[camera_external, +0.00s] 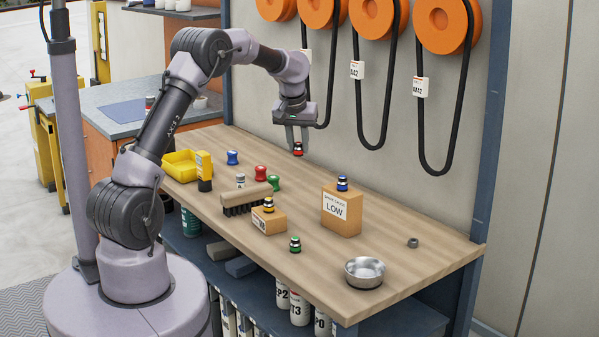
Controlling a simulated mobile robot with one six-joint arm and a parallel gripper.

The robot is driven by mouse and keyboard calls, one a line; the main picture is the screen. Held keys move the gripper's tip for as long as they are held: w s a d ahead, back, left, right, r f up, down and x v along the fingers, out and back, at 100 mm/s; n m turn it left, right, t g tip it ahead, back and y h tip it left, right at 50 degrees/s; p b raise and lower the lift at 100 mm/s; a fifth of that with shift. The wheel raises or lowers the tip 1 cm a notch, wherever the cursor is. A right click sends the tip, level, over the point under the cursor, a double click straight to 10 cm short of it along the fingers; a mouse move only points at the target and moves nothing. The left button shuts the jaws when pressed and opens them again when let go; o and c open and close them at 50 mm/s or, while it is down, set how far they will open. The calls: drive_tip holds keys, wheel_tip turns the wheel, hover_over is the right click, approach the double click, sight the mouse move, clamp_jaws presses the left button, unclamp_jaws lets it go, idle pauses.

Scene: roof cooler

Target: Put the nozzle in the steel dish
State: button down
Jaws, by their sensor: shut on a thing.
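My gripper (298,143) is above the back part of the workbench, pointing down. It is shut on a small nozzle (298,150) with a red band and dark parts, held between the fingertips above the bench top. The steel dish (364,281) is a shiny round bowl near the front right corner of the bench, and it looks empty. My gripper is well behind and to the left of the dish. Similar nozzles stand elsewhere: a blue-banded one (342,184), a yellow-banded one (268,205) and a green-banded one (295,244).
The blue-banded nozzle stands on a tall box (341,212) marked LOW, between my gripper and the dish. The yellow-banded one stands on a low box (268,222) beside a brush (246,199). A grey nut (413,243) lies right. Hoses (371,149) hang behind.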

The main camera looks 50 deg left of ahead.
sight(300, 143)
drive_tip(key=r, duration=0.3)
drive_tip(key=shift+d, duration=0.25)
drive_tip(key=s+d+m+t+h+p, duration=0.1)
drive_tip(key=d+m+p, duration=0.15)
drive_tip(key=d, duration=1.05)
drive_tip(key=s+d+m+h+p, duration=0.15)
drive_tip(key=d+m, duration=0.25)
drive_tip(key=d, duration=0.9)
drive_tip(key=s+d+m+h+p, duration=0.15)
drive_tip(key=s+d+m, duration=0.25)
drive_tip(key=s+d, duration=0.7)
drive_tip(key=f+b, duration=0.2)
drive_tip(key=f, duration=0.3)
drive_tip(key=w+d+f+b, duration=0.1)
drive_tip(key=f+b, duration=0.2)
drive_tip(key=f, duration=0.3)
drive_tip(key=d+f+b, duration=0.1)
drive_tip(key=f+b, duration=0.1)
drive_tip(key=f, duration=0.3)
drive_tip(key=shift+w+d+f+b, duration=0.2)
drive_tip(key=shift+w+b, duration=0.1)
drive_tip(key=shift+b, duration=0.1)
drive_tip(key=shift+r, duration=0.1)
drive_tip(key=c, duration=1.1)
unclamp_jaws()
